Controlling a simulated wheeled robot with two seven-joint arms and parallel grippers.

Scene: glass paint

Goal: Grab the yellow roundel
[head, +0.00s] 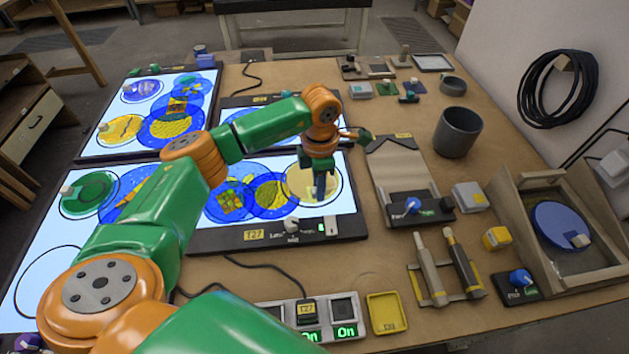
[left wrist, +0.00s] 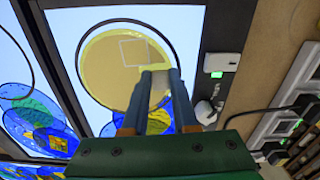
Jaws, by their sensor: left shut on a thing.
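The pale yellow roundel (head: 299,184) lies at the right end of the near lit panel (head: 345,205), over a black circle outline. In the left wrist view the yellow roundel (left wrist: 105,70) is a clear disc with a pale square mark and a small pale handle (left wrist: 157,76). My left gripper (head: 320,192) points down over the roundel, and in the wrist view its blue fingers (left wrist: 160,85) are shut on the handle. Whether the disc is lifted off the panel I cannot tell. My right gripper is not in view.
Blue-and-yellow roundels (head: 272,198) lie just left on the same panel. More lit panels with roundels (head: 175,115) stand at the back left. A grey cup (head: 457,132), a board (head: 400,170) and two tools (head: 431,270) are to the right. Switches (head: 310,320) sit in front.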

